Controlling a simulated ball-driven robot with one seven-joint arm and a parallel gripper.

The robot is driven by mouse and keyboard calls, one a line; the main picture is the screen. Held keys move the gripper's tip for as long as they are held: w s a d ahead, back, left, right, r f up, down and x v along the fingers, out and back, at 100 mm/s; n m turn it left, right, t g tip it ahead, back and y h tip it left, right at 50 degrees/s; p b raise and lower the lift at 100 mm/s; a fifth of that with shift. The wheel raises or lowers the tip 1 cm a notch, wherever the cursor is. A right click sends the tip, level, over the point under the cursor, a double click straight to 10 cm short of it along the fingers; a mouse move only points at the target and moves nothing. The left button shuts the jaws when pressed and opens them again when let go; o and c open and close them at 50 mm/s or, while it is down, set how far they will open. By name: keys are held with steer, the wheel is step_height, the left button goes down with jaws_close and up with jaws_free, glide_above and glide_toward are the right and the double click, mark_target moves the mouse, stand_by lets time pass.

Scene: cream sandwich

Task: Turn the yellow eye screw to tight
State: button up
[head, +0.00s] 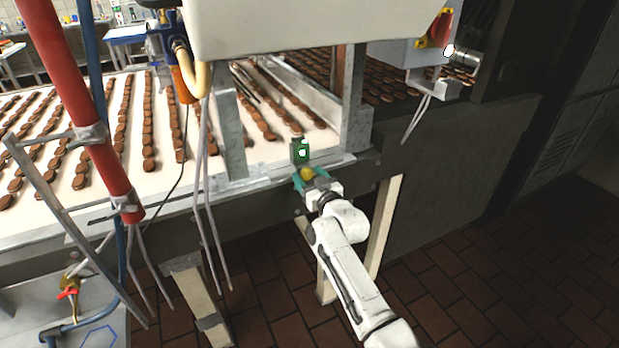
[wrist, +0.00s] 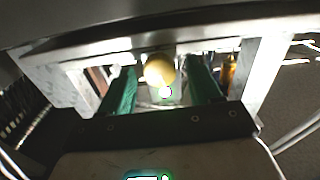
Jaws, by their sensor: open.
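The yellow eye screw (head: 306,174) shows as a small round yellow knob at the front edge of the conveyor frame, just below a small green block (head: 300,150). In the wrist view the yellow eye screw (wrist: 159,70) sits between the two green fingers, towards their tips. My gripper (head: 311,178) has its fingers spread on both sides of it, with gaps visible in the wrist view (wrist: 160,84). The gripper is open and holds nothing. The eye of the screw and its thread cannot be made out.
A conveyor (head: 120,190) with rows of brown biscuits lies behind the screw. A metal post (head: 355,100) stands behind and right of my gripper. A red pipe (head: 85,100) and hanging cables stand at left. The tiled floor (head: 480,280) at right is clear.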

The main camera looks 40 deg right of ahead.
steer(key=shift+c, duration=0.2)
steer(key=c, duration=1)
steer(key=shift+m, duration=0.3)
steer(key=m+b, duration=0.1)
steer(key=m, duration=0.3)
steer(key=shift+m, duration=0.3)
steer(key=m, duration=0.5)
steer(key=shift+d+m, duration=0.1)
steer(key=shift+m, duration=0.2)
steer(key=m+p, duration=0.1)
steer(key=m, duration=0.4)
steer(key=shift+s+f, duration=0.1)
steer(key=shift+f+m+p, duration=0.15)
steer(key=shift+m+p, duration=0.65)
steer(key=shift+m, duration=1.6)
